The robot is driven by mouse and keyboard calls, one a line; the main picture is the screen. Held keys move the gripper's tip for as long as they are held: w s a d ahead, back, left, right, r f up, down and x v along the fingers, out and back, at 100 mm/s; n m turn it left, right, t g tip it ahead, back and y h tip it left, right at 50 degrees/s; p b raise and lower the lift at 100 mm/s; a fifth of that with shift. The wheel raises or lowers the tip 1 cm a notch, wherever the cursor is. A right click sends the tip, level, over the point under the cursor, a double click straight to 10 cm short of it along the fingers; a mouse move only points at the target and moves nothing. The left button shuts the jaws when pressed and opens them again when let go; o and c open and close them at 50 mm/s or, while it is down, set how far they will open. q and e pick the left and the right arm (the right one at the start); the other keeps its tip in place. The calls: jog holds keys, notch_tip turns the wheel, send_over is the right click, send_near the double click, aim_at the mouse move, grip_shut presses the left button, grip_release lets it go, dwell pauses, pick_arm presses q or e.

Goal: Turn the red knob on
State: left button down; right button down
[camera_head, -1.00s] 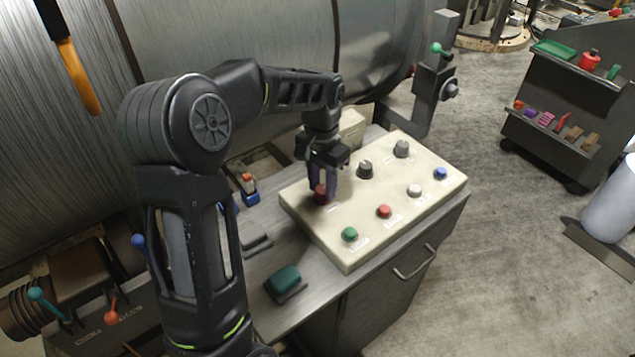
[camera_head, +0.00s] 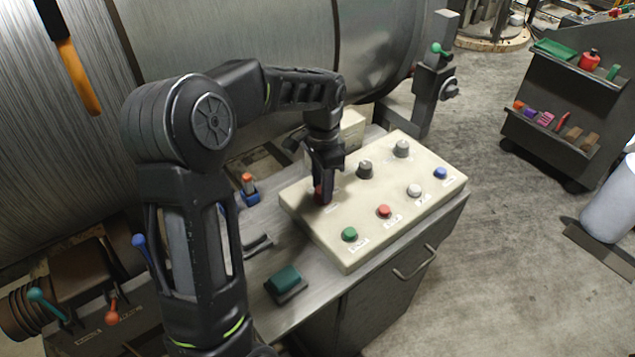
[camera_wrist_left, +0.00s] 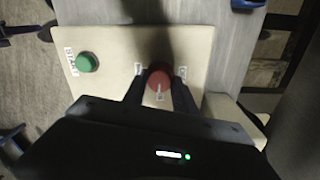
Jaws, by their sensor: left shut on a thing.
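The red knob (camera_head: 321,192) stands at the back left corner of a cream control panel (camera_head: 335,231). My left gripper (camera_head: 323,190) comes down on it from above, its fingers shut on the knob's sides. In the left wrist view the red knob (camera_wrist_left: 159,80) sits between the two dark fingers (camera_wrist_left: 158,88), with a pale pointer line on its top running toward the gripper body. Small labels surround it; their text is too small to read. My right gripper is not in view.
A green-topped switch (camera_head: 285,279) lies on the bench in front. A large metal drum (camera_head: 230,40) stands behind.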

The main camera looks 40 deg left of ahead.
pick_arm(q)
jog(key=shift+w+a+r, duration=0.1)
jog(key=shift+a+r, duration=0.05)
jog(key=shift+a, duration=0.05)
jog(key=c, duration=1.2)
grip_release()
jog(key=shift+o, duration=1)
jog(key=shift+d, duration=0.1)
notch_tip(320, 180, up, 8)
jog(key=shift+f+b, duration=0.15)
jog(key=shift+b, duration=0.25)
